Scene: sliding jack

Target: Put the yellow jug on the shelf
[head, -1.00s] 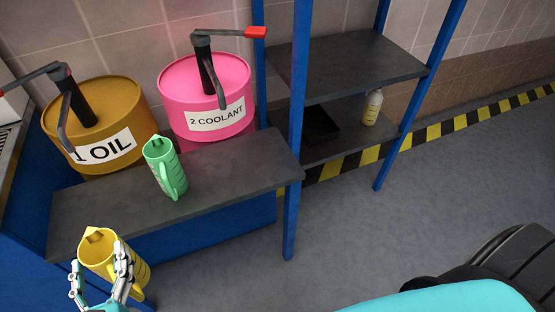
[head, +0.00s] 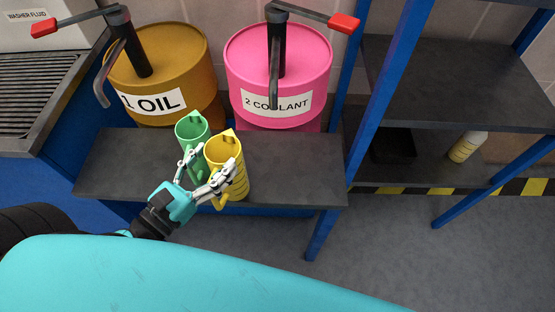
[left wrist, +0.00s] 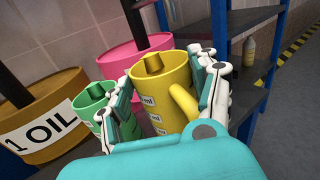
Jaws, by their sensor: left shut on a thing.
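My right gripper is in no view.
The brown oil drum (head: 165,65) and pink coolant drum (head: 300,60) with pump handles stand behind the shelf. A blue-framed rack (head: 385,90) stands to the right, holding a black tray (head: 393,147) and a bottle (head: 466,147). The shelf's right end is bare.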

